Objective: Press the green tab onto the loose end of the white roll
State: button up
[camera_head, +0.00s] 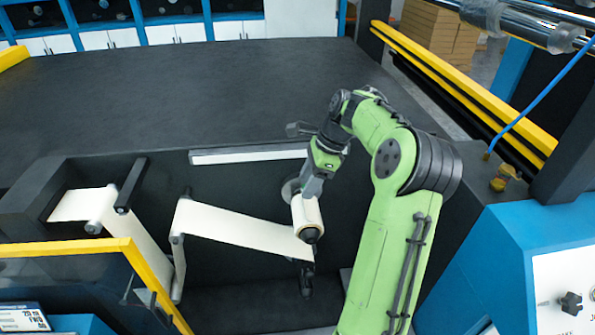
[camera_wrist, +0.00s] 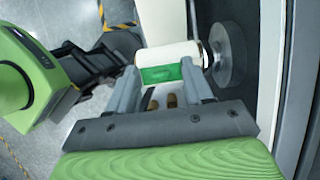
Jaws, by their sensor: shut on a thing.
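The white roll (camera_head: 307,216) sits on a spindle in the dark machine bay. A white web (camera_head: 240,227) runs left from beside it. In the wrist view the roll (camera_wrist: 168,54) lies just beyond my fingertips, beside a round metal flange (camera_wrist: 228,54). My gripper (camera_head: 312,188) is over the roll's upper part, pointing down. In the wrist view my gripper (camera_wrist: 161,74) has its fingers on both sides of the green tab (camera_wrist: 162,73), shut on it. The tab lies flat in front of the roll's face and seems to touch it. The roll's loose end cannot be made out.
More white web (camera_head: 140,238) passes over rollers at the left. A yellow-framed guard (camera_head: 75,248) stands at the lower left. A pale bar (camera_head: 248,155) runs along the bay's back edge. A blue cabinet (camera_head: 500,270) stands at the right. The dark top (camera_head: 200,95) behind is clear.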

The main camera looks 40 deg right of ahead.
aim_at(305, 212)
jog(key=shift+s+f, duration=0.6)
jog(key=shift+s, duration=0.2)
jog(key=f+b, duration=0.1)
jog(key=w+f+b, duration=0.1)
jog(key=f, duration=0.1)
jog(key=shift+s+f+b, duration=0.25)
jog(key=shift+f+b, duration=0.45)
jog(key=shift+b, duration=0.2)
jog(key=shift+w+f+b, duration=0.1)
jog(key=shift+f+b, duration=0.25)
jog(key=shift+b, duration=0.05)
jog(key=shift+f, duration=0.3)
jog(key=o, duration=1.1)
